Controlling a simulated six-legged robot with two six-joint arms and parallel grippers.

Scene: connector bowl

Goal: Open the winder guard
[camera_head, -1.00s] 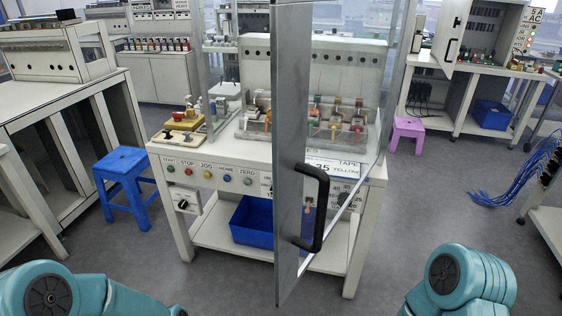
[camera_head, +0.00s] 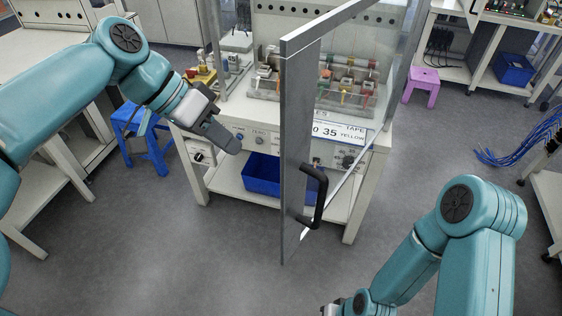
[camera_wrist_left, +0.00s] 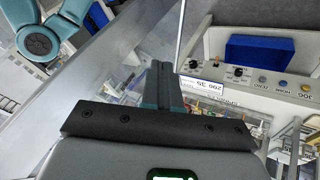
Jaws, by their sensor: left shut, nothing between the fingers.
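The winder guard (camera_head: 296,150) is a clear panel in a grey metal frame on the front of the winder bench. It stands swung out toward me, its near edge away from the bench and its far side at the bench's right. A black bar handle (camera_head: 320,197) is on its near edge. My left gripper (camera_head: 232,144) is shut and empty, left of the guard's near edge and apart from the handle. Its closed fingers show in the left wrist view (camera_wrist_left: 162,80), with the guard (camera_wrist_left: 95,75) beside them. My right arm is at lower right; its gripper fingers are not visible.
The winder bench (camera_head: 228,187) has knobs along its front and a blue bin (camera_head: 262,175) on its lower shelf. A blue stool (camera_head: 146,140) stands left, a pink stool (camera_head: 422,82) right. Blue cables (camera_head: 520,140) hang at far right. Floor before the bench is clear.

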